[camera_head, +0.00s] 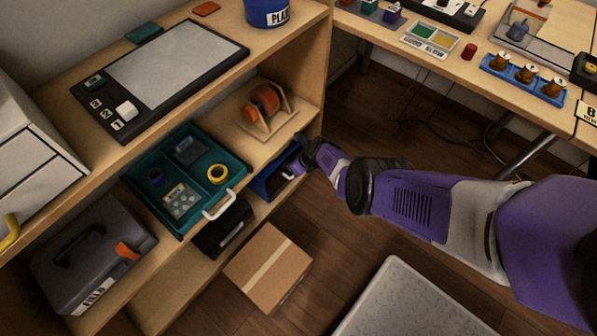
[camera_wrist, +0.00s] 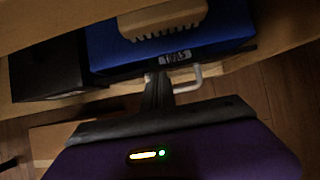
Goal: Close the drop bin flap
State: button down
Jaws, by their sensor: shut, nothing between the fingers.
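A blue bin (camera_head: 268,184) with a pale handle sits on the lower shelf. In the wrist view the blue bin (camera_wrist: 105,50) carries a small label that seems to read TOOLS, and a wooden brush (camera_wrist: 165,18) lies in or on it. My gripper (camera_head: 297,168) is at the bin's front right. In the wrist view my gripper (camera_wrist: 157,80) is shut and empty, with its fingertips close to the bin's front, just left of the pale handle (camera_wrist: 197,78). I cannot tell whether they touch. I cannot make out a drop bin flap in either view.
A teal tray (camera_head: 138,178) with a white handle juts from the shelf, above a black bin (camera_head: 222,232). A cardboard box (camera_head: 268,266) stands on the floor below. A grey case (camera_head: 75,252) is at lower left. Open floor lies right of the shelf, before a table (camera_head: 470,88).

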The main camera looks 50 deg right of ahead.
jog(key=shift+w, duration=0.45)
jog(key=shift+r, duration=0.1)
notch_tip(320, 180, up, 9)
jog(key=p, duration=0.8)
jog(key=shift+s+r, duration=0.2)
jog(key=shift+s, duration=0.15)
